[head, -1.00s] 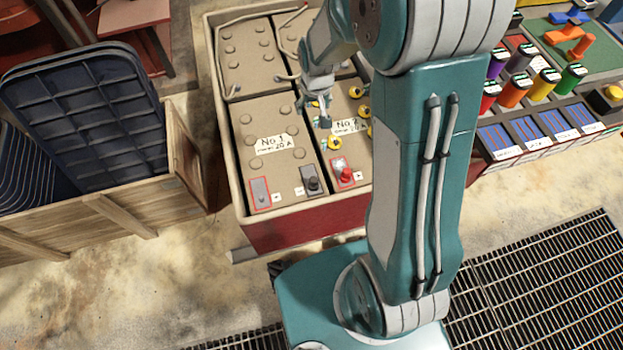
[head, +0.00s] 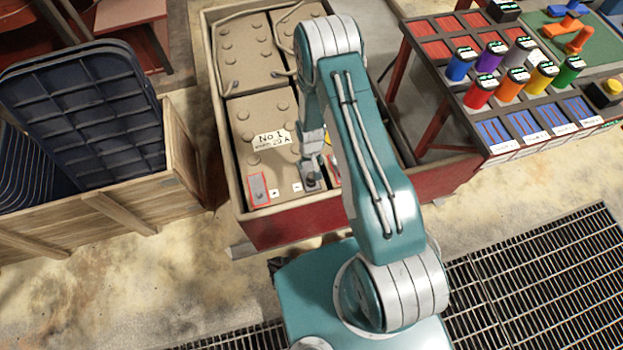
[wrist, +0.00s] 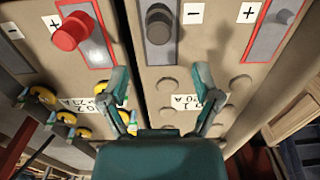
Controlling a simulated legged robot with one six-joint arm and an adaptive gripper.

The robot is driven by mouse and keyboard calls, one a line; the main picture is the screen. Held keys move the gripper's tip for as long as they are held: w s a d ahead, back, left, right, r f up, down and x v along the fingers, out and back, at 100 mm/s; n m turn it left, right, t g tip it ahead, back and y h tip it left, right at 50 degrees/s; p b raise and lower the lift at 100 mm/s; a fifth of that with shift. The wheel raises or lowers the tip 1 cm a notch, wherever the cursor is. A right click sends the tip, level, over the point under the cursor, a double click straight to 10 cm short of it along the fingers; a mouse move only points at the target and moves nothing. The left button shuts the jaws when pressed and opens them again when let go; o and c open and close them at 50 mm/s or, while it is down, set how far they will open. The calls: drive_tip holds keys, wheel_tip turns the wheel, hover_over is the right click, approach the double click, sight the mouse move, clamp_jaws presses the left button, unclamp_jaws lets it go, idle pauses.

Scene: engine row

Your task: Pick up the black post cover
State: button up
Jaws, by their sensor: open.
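The black post cover (wrist: 158,27) stands upright on a grey plate beside a minus label on battery No 1, near the top middle of the wrist view. In the head view it (head: 312,184) is partly hidden by my gripper (head: 312,160). In the wrist view my gripper (wrist: 159,76) is open and empty. Its two fingers are spread apart, with the cover in line with the gap, beyond the fingertips. I cannot tell the exact height of the fingers above it.
A red post cover (wrist: 72,32) stands close by on the neighbouring battery. Yellow caps (wrist: 43,95) sit farther along that battery. The tan box rim (head: 237,190) surrounds the batteries. A wooden crate (head: 100,210) is at left, and a bench with coloured cylinders (head: 480,92) is at right.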

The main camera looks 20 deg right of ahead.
sight(311, 175)
drive_tip(key=f, duration=0.7)
drive_tip(key=shift+s+f, duration=0.2)
drive_tip(key=shift+s, duration=0.05)
clamp_jaws()
